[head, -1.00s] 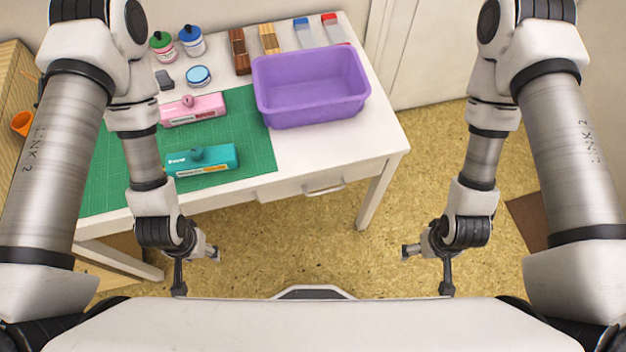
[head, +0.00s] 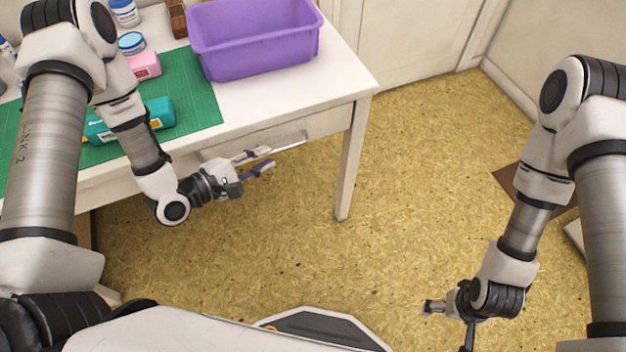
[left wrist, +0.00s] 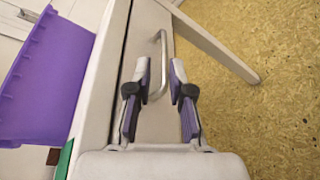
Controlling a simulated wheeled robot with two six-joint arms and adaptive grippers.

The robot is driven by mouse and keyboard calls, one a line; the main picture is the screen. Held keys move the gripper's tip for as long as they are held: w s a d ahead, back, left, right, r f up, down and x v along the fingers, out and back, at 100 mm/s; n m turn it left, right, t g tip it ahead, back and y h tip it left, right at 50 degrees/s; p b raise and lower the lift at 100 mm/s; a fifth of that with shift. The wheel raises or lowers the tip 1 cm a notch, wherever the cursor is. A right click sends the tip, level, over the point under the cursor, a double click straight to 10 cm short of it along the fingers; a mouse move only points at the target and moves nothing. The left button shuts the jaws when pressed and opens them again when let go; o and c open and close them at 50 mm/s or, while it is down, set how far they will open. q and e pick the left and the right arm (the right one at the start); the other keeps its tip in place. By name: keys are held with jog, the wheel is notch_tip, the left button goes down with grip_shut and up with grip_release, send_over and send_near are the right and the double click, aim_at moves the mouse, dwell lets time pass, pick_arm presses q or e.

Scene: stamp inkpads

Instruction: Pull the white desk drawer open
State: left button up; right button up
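The white desk (head: 345,75) stands at the upper left in the head view. Its drawer front (head: 325,122) looks flush with the desk's front edge. The pale bar handle (head: 290,143) shows partly behind my left gripper (head: 266,159). In the left wrist view, the handle (left wrist: 163,60) lies in the gap between the two spread fingers of my left gripper (left wrist: 160,72), on the drawer front (left wrist: 144,45). The fingers are open and not closed on the bar. My right gripper (head: 448,322) hangs low over the floor, open and empty.
A purple bin (head: 255,45) stands on the desk, with a teal inkpad box (head: 160,112) and pink box (head: 145,66) on the green mat (head: 205,105). A desk leg (head: 350,165) stands right of the handle. The floor (head: 430,180) in front is clear.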

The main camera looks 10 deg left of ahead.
aim_at(282, 150)
pick_arm(q)
jog(key=x, duration=0.5)
jog(key=f+x, duration=0.1)
jog(key=x, duration=0.2)
jog(key=shift+w+a+f+b, duration=0.1)
jog(key=shift+a+b, duration=0.2)
jog(key=shift+a, duration=0.1)
grip_shut()
